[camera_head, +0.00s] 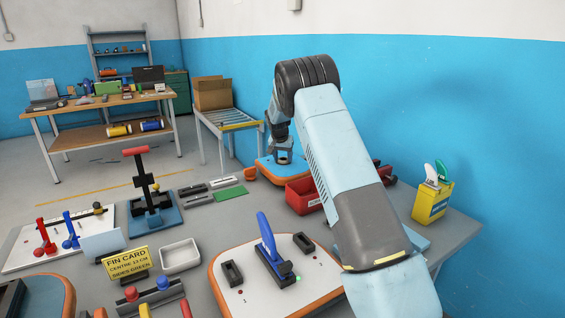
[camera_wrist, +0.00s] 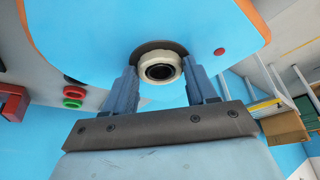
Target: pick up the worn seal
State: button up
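My gripper (camera_wrist: 159,66) is over a blue board with an orange edge; the board (camera_wrist: 90,25) fills the top of the wrist view and also shows in the head view (camera_head: 262,166). Its two fingers stand apart, one on each side of a round cream fitting (camera_wrist: 145,72) on the board. A dark ring (camera_wrist: 160,72) shows in the fitting's mouth; I cannot tell whether this is the worn seal. The fingers look very close to the fitting, but contact is not clear. In the head view, my gripper (camera_head: 283,157) is small and partly hides the fitting.
Red and green rings (camera_wrist: 74,97) lie beside the board. A red bin (camera_head: 302,195) stands close by in the head view, partly behind my arm. A white board with a blue-handled tool (camera_head: 267,240) is nearer. A roller stand (camera_head: 228,119) with a cardboard box (camera_head: 212,94) is behind.

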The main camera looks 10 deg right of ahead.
jog(key=shift+f, duration=0.1)
jog(key=c, duration=0.5)
jog(key=shift+o, duration=0.2)
